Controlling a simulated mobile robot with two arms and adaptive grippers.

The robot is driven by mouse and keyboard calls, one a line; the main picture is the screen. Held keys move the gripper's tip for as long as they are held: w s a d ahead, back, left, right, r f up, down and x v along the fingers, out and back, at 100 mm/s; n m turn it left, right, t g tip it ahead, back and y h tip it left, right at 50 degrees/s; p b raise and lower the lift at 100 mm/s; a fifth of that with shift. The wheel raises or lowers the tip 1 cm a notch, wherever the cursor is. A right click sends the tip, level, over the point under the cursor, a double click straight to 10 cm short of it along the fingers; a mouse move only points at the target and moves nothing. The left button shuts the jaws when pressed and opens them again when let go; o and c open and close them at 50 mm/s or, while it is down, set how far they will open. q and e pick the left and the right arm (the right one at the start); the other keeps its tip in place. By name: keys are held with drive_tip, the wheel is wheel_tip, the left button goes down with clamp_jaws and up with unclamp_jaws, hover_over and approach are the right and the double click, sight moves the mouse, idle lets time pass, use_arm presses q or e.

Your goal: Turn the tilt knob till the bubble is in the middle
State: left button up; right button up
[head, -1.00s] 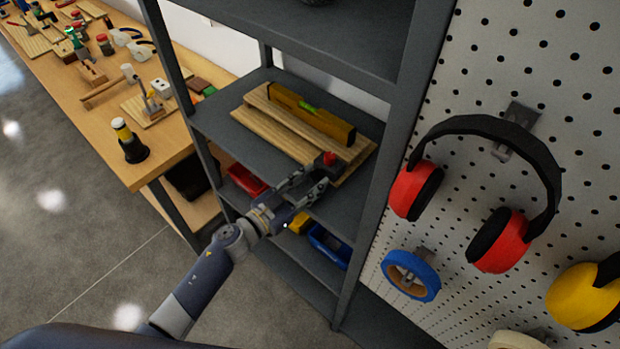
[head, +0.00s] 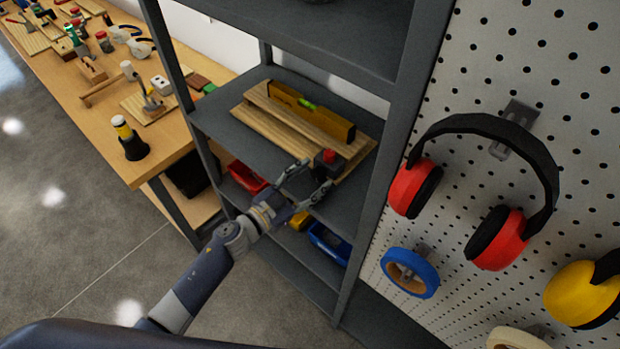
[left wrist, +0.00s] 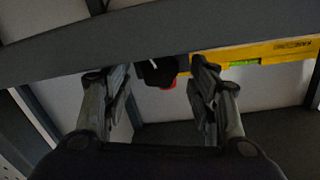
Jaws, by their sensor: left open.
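A yellow spirit level (head: 325,121) with a green vial (head: 306,104) lies on a wooden board on the middle shelf. It also shows in the left wrist view (left wrist: 285,51). The bubble is too small to make out. The red tilt knob (head: 328,156) sits on a dark mount at the board's near end. In the left wrist view the knob's red edge (left wrist: 169,84) shows under black parts, between and beyond the fingers. My left gripper (head: 316,177) is open and empty, just short of the knob and apart from it. My right gripper is not in view.
The grey shelf (head: 222,122) has upright posts close on both sides and a board above. Red and blue bins (head: 328,243) stand on the lower shelf. A pegboard with ear muffs (head: 500,235) is at right. A workbench with tools (head: 165,135) stands at left.

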use_arm(q)
drive_tip(key=v, duration=1.2)
